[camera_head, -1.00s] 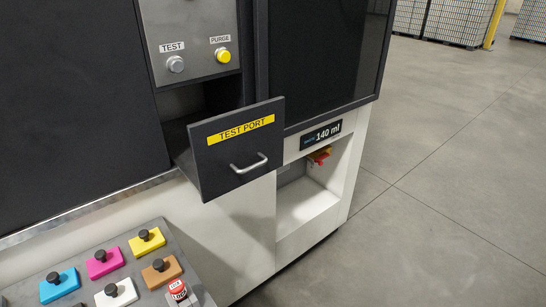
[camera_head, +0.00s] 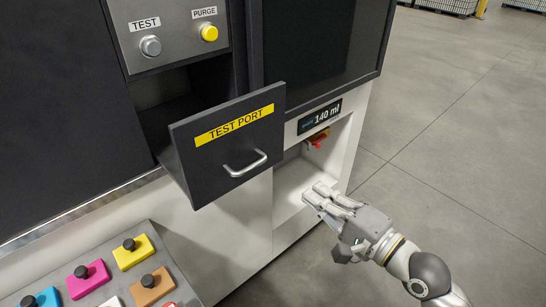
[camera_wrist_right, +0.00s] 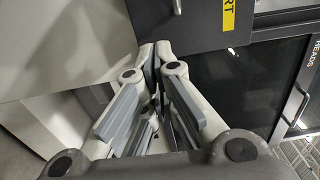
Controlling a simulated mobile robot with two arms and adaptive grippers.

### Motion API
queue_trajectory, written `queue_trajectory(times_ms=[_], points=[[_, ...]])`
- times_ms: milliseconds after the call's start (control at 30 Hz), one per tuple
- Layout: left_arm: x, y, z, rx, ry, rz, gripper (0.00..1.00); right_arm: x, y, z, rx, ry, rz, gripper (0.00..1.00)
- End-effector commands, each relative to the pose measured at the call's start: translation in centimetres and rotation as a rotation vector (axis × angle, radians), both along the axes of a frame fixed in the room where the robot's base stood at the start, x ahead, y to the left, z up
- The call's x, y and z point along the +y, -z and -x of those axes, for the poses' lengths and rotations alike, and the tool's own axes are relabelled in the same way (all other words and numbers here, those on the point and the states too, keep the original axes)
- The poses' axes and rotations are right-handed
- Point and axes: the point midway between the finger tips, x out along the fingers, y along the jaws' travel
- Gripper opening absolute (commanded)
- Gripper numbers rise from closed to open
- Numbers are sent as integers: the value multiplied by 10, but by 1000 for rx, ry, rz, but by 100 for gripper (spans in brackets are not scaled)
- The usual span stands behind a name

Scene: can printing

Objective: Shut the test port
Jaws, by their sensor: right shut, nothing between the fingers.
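The test port (camera_head: 228,142) is a dark drawer-like door with a yellow TEST PORT label and a silver handle (camera_head: 245,164). It stands out from the machine front, with a dark opening visible behind and above it. My right gripper (camera_head: 318,192) is shut and empty, to the lower right of the test port and apart from its handle, in front of the white recess. In the right wrist view the shut fingers (camera_wrist_right: 152,62) point toward the dark panel with part of the yellow label (camera_wrist_right: 229,16). My left gripper is not in view.
Above the port are a grey TEST button (camera_head: 151,46) and a yellow PURGE button (camera_head: 209,32). A 140 ml display (camera_head: 320,117) sits over the white recess, which has a red part (camera_head: 317,141). A sloped panel (camera_head: 190,272) with coloured blocks is at lower left. Open floor lies right.

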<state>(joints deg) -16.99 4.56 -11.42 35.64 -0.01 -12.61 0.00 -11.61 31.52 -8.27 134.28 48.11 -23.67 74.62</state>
Motion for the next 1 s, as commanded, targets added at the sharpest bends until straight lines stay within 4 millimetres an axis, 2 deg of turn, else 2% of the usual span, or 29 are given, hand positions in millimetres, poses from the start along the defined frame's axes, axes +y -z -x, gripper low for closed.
queue_trajectory(times_ms=[167, 600, 800, 1000], points=[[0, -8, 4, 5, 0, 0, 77, 11, -3, -16, -2, 2, -3, 0], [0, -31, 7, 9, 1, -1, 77, 61, -3, -85, -1, 1, 2, 0], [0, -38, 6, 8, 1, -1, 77, 74, -1, -104, -1, 3, 2, 0], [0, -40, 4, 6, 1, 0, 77, 80, 1, -112, 0, 3, 4, 0]])
